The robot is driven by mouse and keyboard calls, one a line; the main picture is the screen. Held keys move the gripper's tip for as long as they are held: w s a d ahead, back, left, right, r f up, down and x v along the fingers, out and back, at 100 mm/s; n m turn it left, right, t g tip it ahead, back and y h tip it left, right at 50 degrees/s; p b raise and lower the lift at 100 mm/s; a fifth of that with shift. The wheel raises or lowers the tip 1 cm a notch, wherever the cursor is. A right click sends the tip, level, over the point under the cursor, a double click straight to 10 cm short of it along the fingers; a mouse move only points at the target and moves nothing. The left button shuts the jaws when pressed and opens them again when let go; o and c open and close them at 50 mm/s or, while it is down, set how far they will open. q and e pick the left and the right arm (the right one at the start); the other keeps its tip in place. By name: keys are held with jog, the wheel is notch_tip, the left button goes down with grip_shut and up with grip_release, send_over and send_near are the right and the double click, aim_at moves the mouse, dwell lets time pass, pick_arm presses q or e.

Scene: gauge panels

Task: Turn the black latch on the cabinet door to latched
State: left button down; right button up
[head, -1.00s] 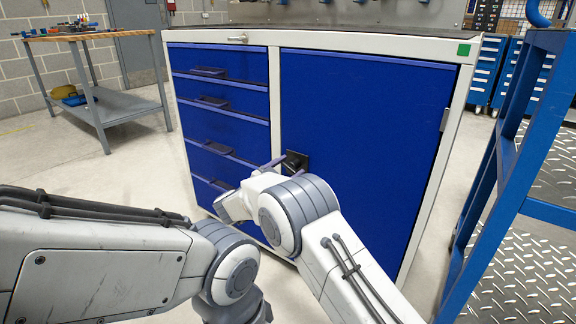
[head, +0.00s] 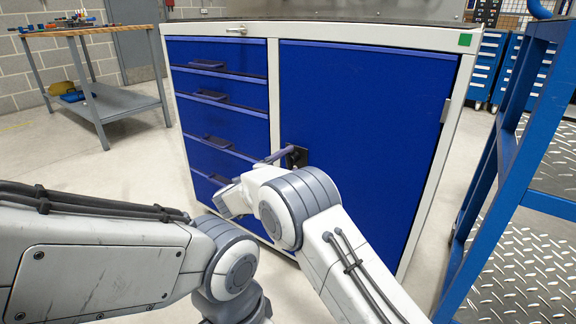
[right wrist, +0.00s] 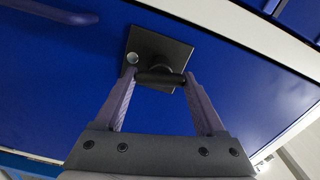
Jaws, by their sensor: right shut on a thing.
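The black latch (head: 296,156) is a dark square plate with a short lever, on the left edge of the blue cabinet door (head: 365,130). In the right wrist view the latch plate (right wrist: 160,52) sits tilted, and its black lever (right wrist: 160,79) spans the space between the fingertips. My right gripper (right wrist: 160,80) is shut on that lever. In the head view my right wrist hides part of the right gripper (head: 280,155) and the lever, so the lever's angle is hard to tell there.
Blue drawers (head: 215,88) with dark handles lie left of the door. A blue-framed rack (head: 500,170) with metal shelves stands close on the right. A workbench (head: 100,70) stands back left. Open floor lies between the bench and cabinet.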

jog(key=shift+f+m+b, duration=0.1)
jog(key=shift+m+b, duration=0.4)
jog(key=shift+m, duration=0.8)
jog(key=o, duration=1.3)
